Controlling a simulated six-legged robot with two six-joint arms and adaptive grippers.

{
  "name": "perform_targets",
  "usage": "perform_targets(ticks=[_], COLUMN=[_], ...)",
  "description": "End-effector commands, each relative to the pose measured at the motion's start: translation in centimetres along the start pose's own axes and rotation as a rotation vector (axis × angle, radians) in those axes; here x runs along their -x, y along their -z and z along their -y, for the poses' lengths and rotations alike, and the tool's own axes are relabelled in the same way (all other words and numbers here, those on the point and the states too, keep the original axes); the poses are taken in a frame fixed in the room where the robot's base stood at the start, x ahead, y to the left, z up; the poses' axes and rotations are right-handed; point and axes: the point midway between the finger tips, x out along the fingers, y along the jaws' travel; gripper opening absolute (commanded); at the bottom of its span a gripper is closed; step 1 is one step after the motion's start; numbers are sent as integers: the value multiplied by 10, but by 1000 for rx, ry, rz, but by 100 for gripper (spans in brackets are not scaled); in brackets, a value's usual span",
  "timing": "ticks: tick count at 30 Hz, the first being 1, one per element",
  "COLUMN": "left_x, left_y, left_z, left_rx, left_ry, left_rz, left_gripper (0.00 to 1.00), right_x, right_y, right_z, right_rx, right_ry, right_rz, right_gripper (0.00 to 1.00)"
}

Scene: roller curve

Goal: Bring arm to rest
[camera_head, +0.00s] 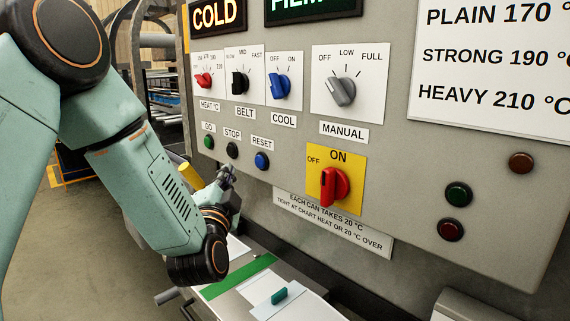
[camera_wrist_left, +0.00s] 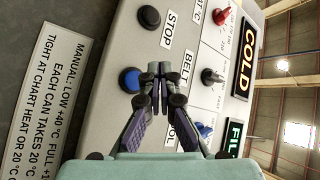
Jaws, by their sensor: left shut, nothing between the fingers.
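My left arm (camera_head: 150,180) comes in from the left and reaches down in front of the grey control panel (camera_head: 400,150). My left gripper (camera_head: 227,172) is below the button row, near the blue RESET button (camera_head: 262,160). In the left wrist view the shut fingertips (camera_wrist_left: 160,70) have nothing between them. They appear just beside the blue button (camera_wrist_left: 131,80); whether they touch the panel I cannot tell. My right gripper is not in view.
The panel has a red heat knob (camera_head: 204,80), black belt knob (camera_head: 240,83), blue cool knob (camera_head: 279,86) and grey manual knob (camera_head: 341,92). A red switch (camera_head: 334,187) on a yellow plate points to ON. Below is a ledge with a green strip (camera_head: 238,278).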

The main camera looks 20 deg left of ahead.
Motion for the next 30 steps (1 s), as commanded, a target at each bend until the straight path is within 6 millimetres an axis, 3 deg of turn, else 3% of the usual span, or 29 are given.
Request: perform_targets(ticks=[8, 11, 14, 18, 21, 24, 30], left_x=[0, 5, 21, 72, 116, 164, 271], left_y=[-1, -6, -12, -35, -55, -76, -119], left_z=[-6, -27, -63, -138, -182, -218, -268], left_rx=[90, 254, 447, 645, 723, 771, 781], left_ry=[-26, -121, -268, -504, -633, -737, -895], left_rz=[7, 42, 116, 307, 457, 618, 945], left_gripper=[0, 0, 0, 0, 0, 0, 0], right_x=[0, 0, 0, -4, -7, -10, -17], right_y=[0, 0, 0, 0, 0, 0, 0], right_z=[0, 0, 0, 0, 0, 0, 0], right_rx=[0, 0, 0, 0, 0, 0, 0], right_ry=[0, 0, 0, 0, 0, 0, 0], right_rz=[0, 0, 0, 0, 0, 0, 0], right_gripper=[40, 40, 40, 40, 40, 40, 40])
